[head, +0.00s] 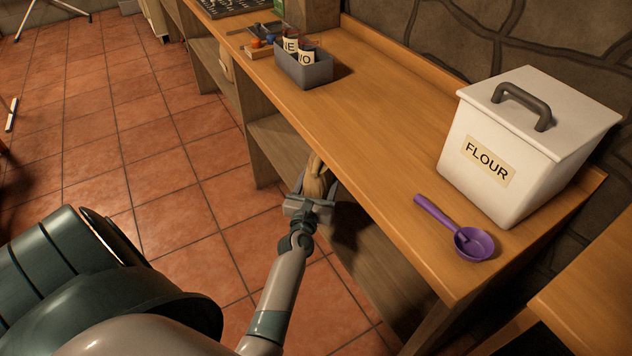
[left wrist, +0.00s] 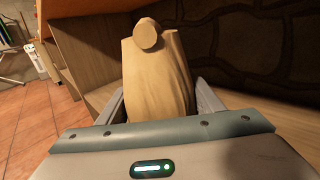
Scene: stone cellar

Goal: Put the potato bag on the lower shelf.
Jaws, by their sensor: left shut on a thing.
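The potato bag (head: 315,172) is tan with a knotted round top. It is upright in the left wrist view (left wrist: 158,85), between the two fingers. My left gripper (head: 313,190) is shut on the bag, at the open front of the counter and below the countertop edge. The lower shelf (head: 378,268) is a wooden board under the counter, partly hidden by the countertop and my arm. I cannot tell whether the bag touches the shelf. My right gripper is not in view.
On the wooden countertop (head: 390,130) stand a white flour bin (head: 520,135), a purple scoop (head: 470,238) and a grey box (head: 305,72) holding labelled jars. An upright panel (head: 257,145) divides the shelves. The tiled floor (head: 150,150) to the left is mostly clear.

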